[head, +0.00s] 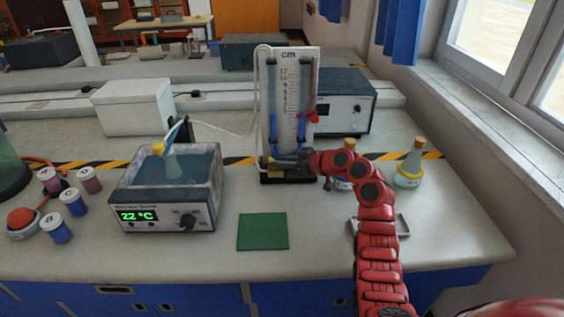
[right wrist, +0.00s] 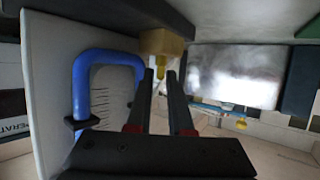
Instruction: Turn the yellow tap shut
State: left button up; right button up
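The gauge board (head: 302,75) marked "cm", with a blue U-shaped tube, stands upright at the middle of the bench. My right gripper (head: 275,160) is at the foot of the board, reaching in from the right. In the right wrist view its two dark fingers (right wrist: 159,76) are apart, with the yellow tap at the gap between their tips. I cannot tell whether they touch it. My left gripper is out of view.
A red tap (head: 313,116) sits on the board's right side, above my gripper. A water bath (head: 165,211) reading 22 °C stands to the left. Corked flasks (head: 409,168) stand to the right, near my arm. A green mat (head: 262,231) lies in front with clear bench around it.

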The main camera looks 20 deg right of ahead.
grip_shut()
jog(key=shift+a+r+m+t+p, duration=0.1)
jog(key=shift+r+m+t+p, duration=0.2)
jog(key=shift+p, duration=0.2)
jog(key=m+h+p, duration=0.2)
jog(key=p, duration=0.1)
jog(key=a+m+t+h+p, duration=0.1)
jog(key=m+h+p, duration=0.1)
jog(key=h+p, duration=0.1)
jog(key=m+t+h+p, duration=0.1)
jog(key=m+h+p, duration=0.1)
jog(key=p, duration=0.1)
jog(key=shift+s+a+p, duration=0.25)
jog(key=shift+p, duration=0.1)
jog(key=shift+f+m+h, duration=0.1)
jog(key=shift+m+h, duration=0.3)
jog(key=shift+h, duration=0.1)
jog(key=shift+a+f+m+h+b, duration=0.15)
jog(key=shift+f+m+h+b, duration=0.15)
jog(key=shift+m+h, duration=0.45)
jog(key=shift+r+m+g+h+b, duration=0.1)
jog(key=shift+m+g+h+b, duration=0.2)
jog(key=shift+m+h+b, duration=0.75)
